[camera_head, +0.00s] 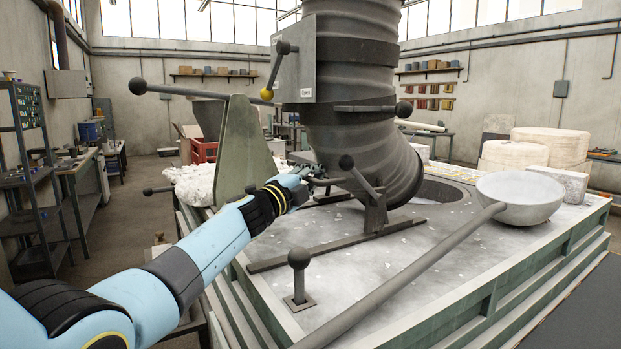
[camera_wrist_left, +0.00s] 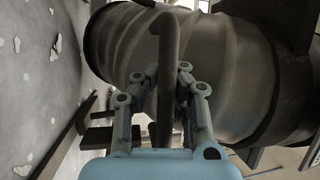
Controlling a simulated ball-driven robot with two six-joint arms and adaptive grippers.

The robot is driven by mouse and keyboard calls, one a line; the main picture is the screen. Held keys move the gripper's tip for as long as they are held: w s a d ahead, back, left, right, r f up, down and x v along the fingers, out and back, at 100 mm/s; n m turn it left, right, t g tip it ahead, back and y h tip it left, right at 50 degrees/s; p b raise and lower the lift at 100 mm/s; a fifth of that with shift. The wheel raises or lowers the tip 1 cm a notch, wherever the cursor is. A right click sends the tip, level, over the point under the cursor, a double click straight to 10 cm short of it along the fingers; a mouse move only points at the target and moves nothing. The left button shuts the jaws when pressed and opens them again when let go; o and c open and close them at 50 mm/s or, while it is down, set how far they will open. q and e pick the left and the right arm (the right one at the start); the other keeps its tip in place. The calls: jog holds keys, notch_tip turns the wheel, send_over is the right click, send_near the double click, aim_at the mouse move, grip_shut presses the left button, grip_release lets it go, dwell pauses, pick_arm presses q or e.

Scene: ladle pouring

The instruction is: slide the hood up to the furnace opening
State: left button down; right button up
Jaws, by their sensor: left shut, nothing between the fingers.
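The hood (camera_head: 365,120) is a large dark ribbed duct that bends down over the furnace top. It stands on feet over flat rails (camera_head: 330,245). The round furnace opening (camera_head: 440,192) shows partly to the right of the hood's lower end, which hides the rest. My left gripper (camera_head: 312,172) is at the near left side of the hood, by its lever handles.
A long-handled ladle (camera_head: 520,195) lies across the right of the furnace top (camera_head: 400,275). A ball-topped post (camera_head: 299,270) stands near the front edge. A grey-green plate (camera_head: 243,150) stands upright left of the hood. Pale blocks (camera_head: 550,147) lie behind the ladle.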

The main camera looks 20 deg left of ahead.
pick_arm(q)
jog(key=shift+f, duration=0.15)
jog(key=c, duration=1.3)
grip_release()
jog(key=shift+w, duration=0.15)
jog(key=shift+c, duration=0.2)
jog(key=v, duration=1.2)
